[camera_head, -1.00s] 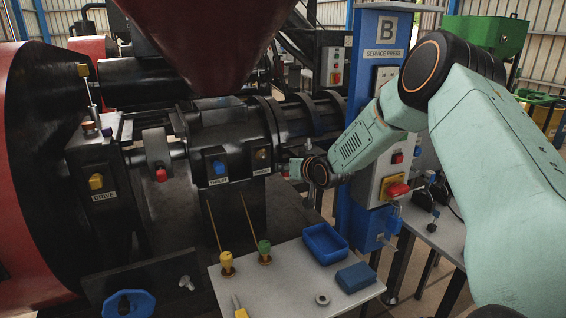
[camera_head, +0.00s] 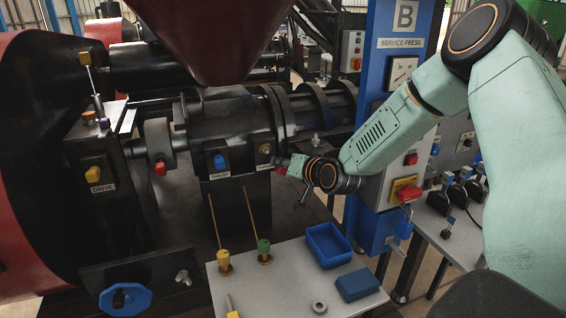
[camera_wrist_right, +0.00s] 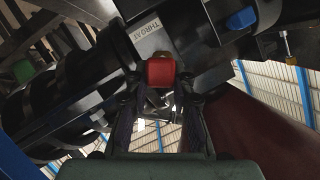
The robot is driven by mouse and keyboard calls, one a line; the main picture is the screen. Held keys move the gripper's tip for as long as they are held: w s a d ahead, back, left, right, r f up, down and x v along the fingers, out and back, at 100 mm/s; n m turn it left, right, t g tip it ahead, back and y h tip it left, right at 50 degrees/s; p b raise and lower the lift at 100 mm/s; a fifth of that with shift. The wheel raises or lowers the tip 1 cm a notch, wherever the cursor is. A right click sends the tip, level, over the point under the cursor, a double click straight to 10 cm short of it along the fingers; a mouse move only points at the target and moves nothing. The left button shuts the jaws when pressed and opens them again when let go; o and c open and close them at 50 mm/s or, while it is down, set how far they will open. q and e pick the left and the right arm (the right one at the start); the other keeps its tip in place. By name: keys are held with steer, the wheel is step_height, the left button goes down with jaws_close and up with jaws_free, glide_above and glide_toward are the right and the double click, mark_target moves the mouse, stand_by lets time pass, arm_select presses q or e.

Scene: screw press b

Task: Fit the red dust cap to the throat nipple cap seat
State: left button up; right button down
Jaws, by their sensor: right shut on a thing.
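The red dust cap (camera_wrist_right: 161,72) sits between the fingertips of my right gripper (camera_wrist_right: 160,88), which is shut on it. In the head view my right gripper (camera_head: 284,164) is just to the right of the throat nipple cap seat (camera_head: 265,149), on the front of the black barrel. In the wrist view the red cap lies just below the THROAT label (camera_wrist_right: 143,25) and covers most of the seat. I cannot tell whether cap and seat touch. My left gripper is not in view.
A blue cap (camera_head: 219,161) is on the thrust point, a yellow cap (camera_head: 93,174) on the drive housing, and another red cap (camera_head: 160,168) on the bearing. A blue tray (camera_head: 328,246) stands on the grey table below. The blue press column (camera_head: 365,190) is close right.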

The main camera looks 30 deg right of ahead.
steer(key=shift+s, duration=0.1)
steer(key=shift+a, duration=0.2)
steer(key=shift+w+a, duration=0.25)
steer(key=shift+w, duration=0.2)
steer(key=shift+w+d+f+b, duration=0.2)
steer(key=shift+w+d+b, duration=0.2)
steer(key=shift+w+b, duration=0.2)
steer(key=w+b, duration=0.2)
steer(key=w+d+b, duration=0.1)
steer(key=shift+w+r+b, duration=0.25)
steer(key=shift+w+b, duration=0.05)
steer(key=shift+w+a, duration=0.1)
steer(key=shift+w+f, duration=0.1)
